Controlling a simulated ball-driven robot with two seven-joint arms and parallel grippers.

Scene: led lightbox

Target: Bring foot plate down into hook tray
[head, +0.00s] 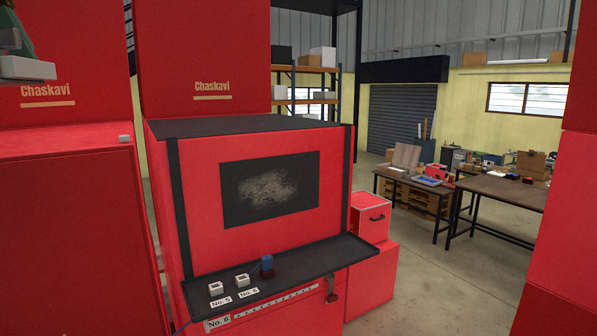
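A black tray (330,258) juts from the front of a red cabinet, below its dark panel (270,189); I cannot tell if it is the hook tray. I cannot pick out a foot plate for certain. A grey-green part at the upper left edge may be my arm; no gripper fingers show.
Red boxes marked Chaskavi (205,60) are stacked on and beside the cabinet. A red box with a handle (371,218) stands to the right. Tables (500,190) with clutter are at the back right. A red stack (565,220) borders the right edge; open floor (440,280) lies between.

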